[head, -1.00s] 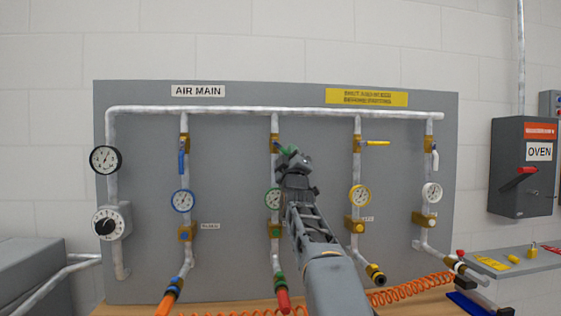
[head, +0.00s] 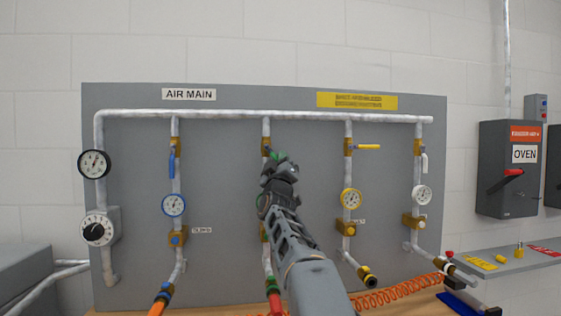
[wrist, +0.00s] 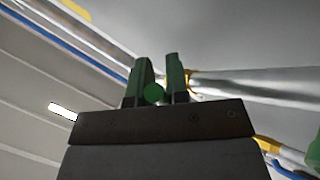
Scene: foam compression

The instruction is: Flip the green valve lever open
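The green valve lever shows as small bits of green (head: 280,156) at my gripper's tip, on the second drop pipe from the left (head: 267,129). My gripper (head: 276,162) is up against this valve and hides most of it. In the wrist view my gripper (wrist: 159,60) has two upright green-looking fingers a small gap apart. A round green end (wrist: 154,94), apparently the lever's, sits between their bases. I cannot tell whether the fingers press on it. The lever's full angle is hidden.
A blue lever (head: 171,163) stands on the pipe to the left, and a yellow lever (head: 368,147) points sideways on the pipe to the right. My arm covers the middle pipe's gauge. An orange coiled hose (head: 400,291) lies below right. An oven switch box (head: 508,170) is far right.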

